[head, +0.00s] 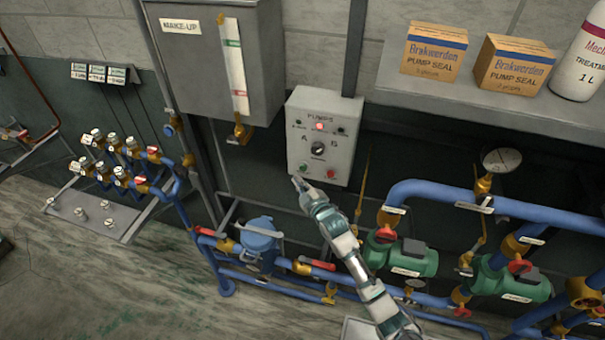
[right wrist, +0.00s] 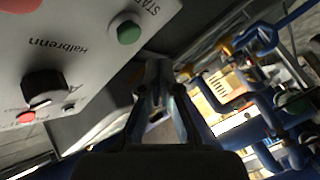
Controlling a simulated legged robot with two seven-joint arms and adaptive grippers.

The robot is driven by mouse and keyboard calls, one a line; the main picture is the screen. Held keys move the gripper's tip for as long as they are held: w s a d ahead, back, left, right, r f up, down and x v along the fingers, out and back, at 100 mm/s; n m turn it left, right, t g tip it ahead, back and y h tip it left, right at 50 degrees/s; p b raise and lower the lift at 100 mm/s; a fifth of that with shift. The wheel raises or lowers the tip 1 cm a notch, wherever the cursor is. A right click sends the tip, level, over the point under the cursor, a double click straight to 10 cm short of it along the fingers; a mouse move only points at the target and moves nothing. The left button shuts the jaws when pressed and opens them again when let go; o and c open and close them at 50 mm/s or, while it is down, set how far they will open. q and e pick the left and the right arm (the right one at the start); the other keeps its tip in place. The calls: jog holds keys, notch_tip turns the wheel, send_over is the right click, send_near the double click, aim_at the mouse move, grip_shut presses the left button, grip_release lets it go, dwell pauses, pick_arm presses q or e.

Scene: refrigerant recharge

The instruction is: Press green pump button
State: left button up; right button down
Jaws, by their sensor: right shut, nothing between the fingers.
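The grey pump control box (head: 346,125) hangs on the wall in the head view. Its green button (head: 305,168) is at the lower left of the front, beside a red button (head: 331,174). In the right wrist view the green button (right wrist: 129,32) sits beside the word START. My right gripper (head: 297,181) is shut and empty, with its tips just below and left of the green button. In the right wrist view the shut fingers (right wrist: 158,75) show below and right of the button, apart from it in the picture. My left gripper is out of view.
A black selector knob (head: 318,149) and a lit red lamp (head: 319,127) are on the box. The make-up tank (head: 205,65) is to its left. A shelf (head: 480,104) with two boxes and a bottle is to the right. Blue pipes and green pumps (head: 400,258) stand below.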

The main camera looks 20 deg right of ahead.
jog(key=shift+w+d+r, duration=0.1)
jog(key=shift+w+d, duration=0.55)
jog(key=shift+w, duration=0.2)
dwell(0.9)
jog(key=shift+w+d+r, duration=0.1)
jog(key=shift+w+d, duration=0.1)
jog(key=shift+w, duration=0.1)
jog(key=shift+w+d, duration=0.3)
jog(key=shift+w, duration=0.1)
dwell(0.8)
dwell(0.3)
jog(key=shift+s+a+p, duration=0.5)
jog(key=shift+s, duration=0.25)
